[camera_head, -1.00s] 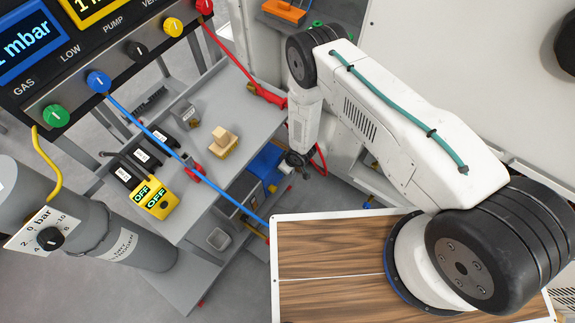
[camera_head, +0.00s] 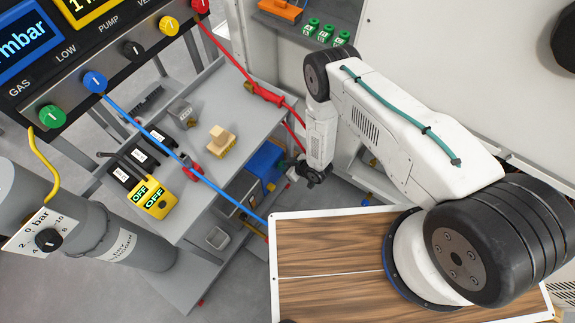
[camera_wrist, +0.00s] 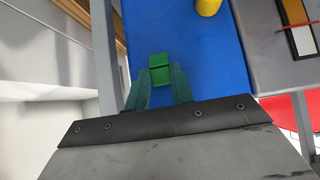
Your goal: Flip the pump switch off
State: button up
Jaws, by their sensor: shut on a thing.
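A yellow box (camera_head: 155,202) with two lit displays reading OFF lies on the grey cart at the left in the head view. Black labelled units (camera_head: 128,168) sit beside it; their labels are too small to read. I cannot tell which part is the pump switch. My gripper hangs low right of the cart in the head view, well away from the yellow box. In the wrist view my gripper (camera_wrist: 160,90) has green fingers shut on a small green block (camera_wrist: 160,70), above a blue surface (camera_wrist: 200,55).
A panel with coloured knobs, including a blue one (camera_head: 95,82), overhangs the cart (camera_head: 240,115). Red and blue hoses cross the cart. A wooden block (camera_head: 221,139) lies on it. A grey cylinder (camera_head: 95,235) stands front left. Green labelled pieces (camera_head: 326,33) stand at the back.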

jog(key=shift+s, duration=0.1)
jog(key=o, duration=1)
jog(key=shift+a, duration=0.1)
jog(key=v, duration=0.8)
jog(key=shift+f, duration=0.1)
